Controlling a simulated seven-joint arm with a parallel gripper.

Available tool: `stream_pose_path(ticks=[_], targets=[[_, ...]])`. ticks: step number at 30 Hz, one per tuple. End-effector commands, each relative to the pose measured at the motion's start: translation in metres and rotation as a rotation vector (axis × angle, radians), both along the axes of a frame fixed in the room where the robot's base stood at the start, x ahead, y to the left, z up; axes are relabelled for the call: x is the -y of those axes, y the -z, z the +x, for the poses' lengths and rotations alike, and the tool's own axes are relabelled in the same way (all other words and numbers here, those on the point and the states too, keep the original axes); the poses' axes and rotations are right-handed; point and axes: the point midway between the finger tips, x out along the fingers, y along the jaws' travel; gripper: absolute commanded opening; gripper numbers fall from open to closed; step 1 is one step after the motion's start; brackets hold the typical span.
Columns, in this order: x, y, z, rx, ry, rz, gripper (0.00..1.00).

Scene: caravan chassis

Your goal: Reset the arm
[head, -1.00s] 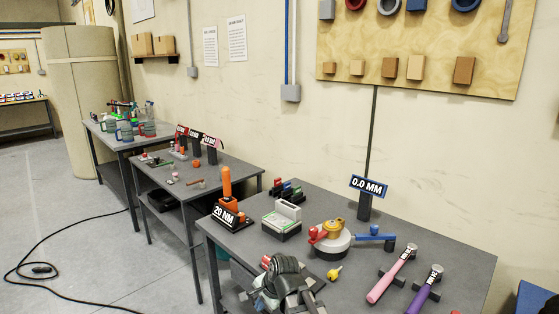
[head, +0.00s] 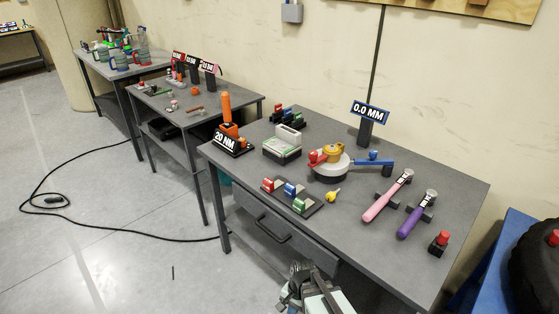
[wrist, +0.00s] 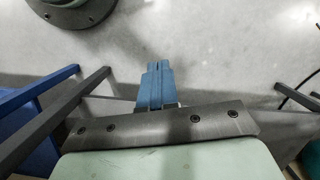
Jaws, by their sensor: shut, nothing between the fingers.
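My gripper (head: 299,283) is low at the bottom of the head view, in front of the near workbench (head: 345,228) and apart from it. Part of my arm is cut off by the bottom edge. In the wrist view the blue fingers (wrist: 157,86) are together with nothing between them, over bare grey floor.
The bench holds a plate with red, blue and green pieces (head: 290,188), a yellow key-like piece (head: 333,195), pink (head: 387,196) and purple (head: 417,215) handled tools, and an orange tool (head: 228,121). A drawer handle (head: 272,229) juts from its front. A black cable (head: 95,238) lies on the floor.

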Motion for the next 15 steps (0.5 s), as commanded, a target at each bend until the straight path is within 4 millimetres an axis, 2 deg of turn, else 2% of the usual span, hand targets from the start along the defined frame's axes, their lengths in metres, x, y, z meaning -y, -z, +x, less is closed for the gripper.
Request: stream_pose_path(ticks=[1,6,15], targets=[[0.011,0.012,-0.013,-0.022,-0.023,-0.008,0.00],[0.042,0.046,-0.051,-0.088,-0.125,-0.022,0.00],[0.090,0.094,-0.129,-0.216,-0.306,-0.009,0.00]])
